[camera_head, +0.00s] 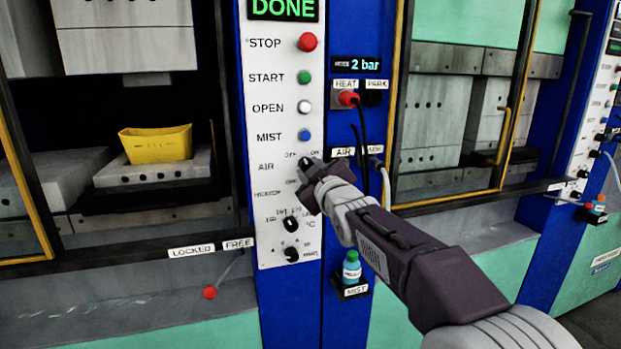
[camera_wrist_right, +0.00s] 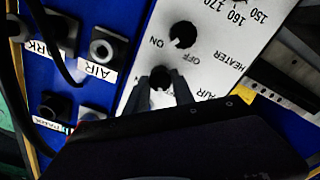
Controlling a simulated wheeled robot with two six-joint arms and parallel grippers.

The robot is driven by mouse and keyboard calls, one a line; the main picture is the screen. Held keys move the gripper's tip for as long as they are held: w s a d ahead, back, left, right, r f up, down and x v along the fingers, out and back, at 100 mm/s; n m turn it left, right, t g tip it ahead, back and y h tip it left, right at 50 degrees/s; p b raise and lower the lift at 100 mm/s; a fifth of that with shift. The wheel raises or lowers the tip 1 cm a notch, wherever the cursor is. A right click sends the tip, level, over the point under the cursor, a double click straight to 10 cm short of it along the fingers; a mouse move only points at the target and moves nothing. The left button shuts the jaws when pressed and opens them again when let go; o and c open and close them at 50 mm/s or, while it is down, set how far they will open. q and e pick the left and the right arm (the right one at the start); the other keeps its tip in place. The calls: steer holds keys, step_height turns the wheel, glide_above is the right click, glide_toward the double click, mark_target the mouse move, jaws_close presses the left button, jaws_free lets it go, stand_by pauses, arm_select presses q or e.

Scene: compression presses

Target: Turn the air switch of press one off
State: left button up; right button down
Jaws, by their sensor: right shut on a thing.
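The air switch (camera_wrist_right: 161,77) is a small black knob on press one's white control panel (camera_head: 268,120), beside the AIR label. My right gripper (camera_head: 311,170) reaches in from the lower right and covers the switch in the head view. In the right wrist view, which is upside down, the gripper's dark fingers (camera_wrist_right: 163,88) are shut on the knob, one on each side. Which way the knob points cannot be told. My left gripper is not in view.
The heater knob (camera_wrist_right: 183,34) is close to the air switch. Red START-side STOP button (camera_head: 307,42) and others line the panel above. A yellow part (camera_head: 157,144) sits in the press. A red-tipped lever (camera_head: 210,292) juts out below.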

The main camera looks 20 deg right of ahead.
steer(key=shift+n+b, duration=0.3)
steer(key=shift+n, duration=0.3)
steer(key=c, duration=1.1)
jaws_free()
steer(key=shift+o, duration=0.2)
steer(key=s, duration=0.9)
steer(key=shift+d, duration=0.15)
